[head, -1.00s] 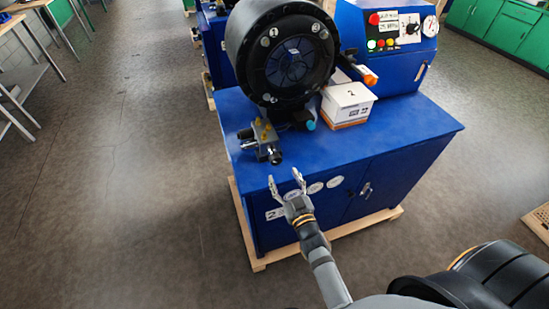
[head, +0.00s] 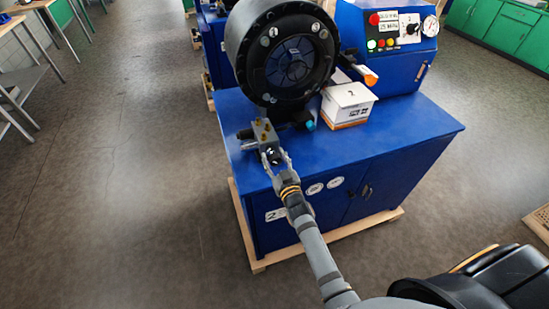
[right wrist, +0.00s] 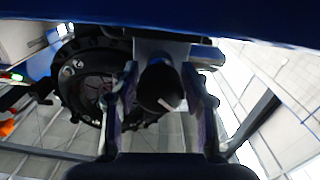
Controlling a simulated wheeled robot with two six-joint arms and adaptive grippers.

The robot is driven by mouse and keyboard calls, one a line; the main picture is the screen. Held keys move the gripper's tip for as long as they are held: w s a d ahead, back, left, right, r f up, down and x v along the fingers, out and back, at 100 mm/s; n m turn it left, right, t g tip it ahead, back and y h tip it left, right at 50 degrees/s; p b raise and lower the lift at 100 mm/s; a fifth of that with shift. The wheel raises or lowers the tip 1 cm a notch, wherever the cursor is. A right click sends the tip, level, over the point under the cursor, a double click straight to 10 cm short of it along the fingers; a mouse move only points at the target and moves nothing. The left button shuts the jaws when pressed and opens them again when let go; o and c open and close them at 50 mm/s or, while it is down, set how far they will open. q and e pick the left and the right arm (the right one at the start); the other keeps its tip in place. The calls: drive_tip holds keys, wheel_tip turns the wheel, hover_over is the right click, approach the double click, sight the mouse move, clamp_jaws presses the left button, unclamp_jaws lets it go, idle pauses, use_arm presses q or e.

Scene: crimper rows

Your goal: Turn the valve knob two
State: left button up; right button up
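The valve block (head: 264,134) is a small grey metal block with brass-coloured fittings. It sits on the blue machine's top at the front left corner, below the big round black crimper head. Its dark round knob (right wrist: 160,86) faces my right wrist camera and is mostly hidden in the head view. My right gripper (head: 276,155) is at the front of the valve block. Its two fingers stand open on either side of the knob, also in the right wrist view (right wrist: 162,88); any contact is hard to make out. My left gripper is not in view.
The blue machine cabinet (head: 400,128) stands on a wooden pallet. The black crimper head (head: 283,55) rises behind the valve. The floor at left is clear.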

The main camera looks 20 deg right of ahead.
drive_tip(key=c, duration=0.7)
drive_tip(key=m+p, duration=0.2)
drive_tip(key=shift+r+m, duration=0.2)
drive_tip(key=shift+m, duration=0.2)
drive_tip(key=shift+m+p, duration=1.1)
drive_tip(key=shift+m, duration=0.1)
drive_tip(key=shift+m+p, duration=0.55)
drive_tip(key=shift+m, duration=0.25)
drive_tip(key=shift+f+m+p, duration=0.15)
drive_tip(key=shift+m+p, duration=0.4)
drive_tip(key=shift+m, duration=0.65)
